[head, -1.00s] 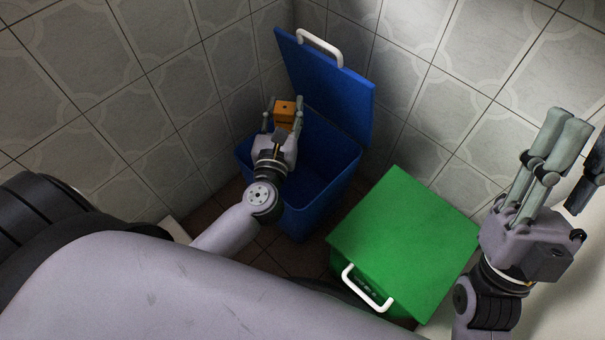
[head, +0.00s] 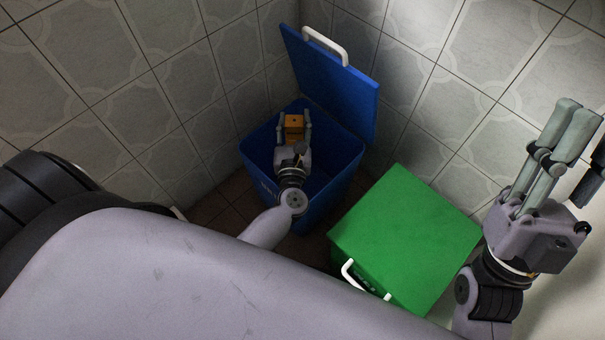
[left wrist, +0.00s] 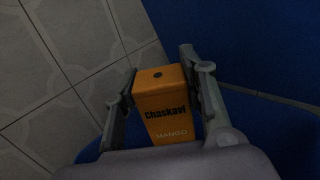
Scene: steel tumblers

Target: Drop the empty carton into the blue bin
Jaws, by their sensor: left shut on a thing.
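The orange carton (head: 294,127) is held between the fingers of my left gripper (head: 294,131), over the open mouth of the blue bin (head: 342,172). The left wrist view shows the carton (left wrist: 168,105), marked "Chaskavi" and "MANGO", between the two fingers (left wrist: 165,100). The bin's blue lid (head: 335,85) is raised and leans back towards the wall. My left wrist and hand cover part of the bin's inside. My right gripper (head: 548,160) is at the right of the head view, away from the bins, with its fingers pointing up and apart.
A green bin (head: 405,235) with its lid closed and a white handle stands right of the blue bin. Tiled walls (head: 190,80) meet in a corner behind the blue bin. A strip of dark tiled floor (head: 222,207) shows left of it.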

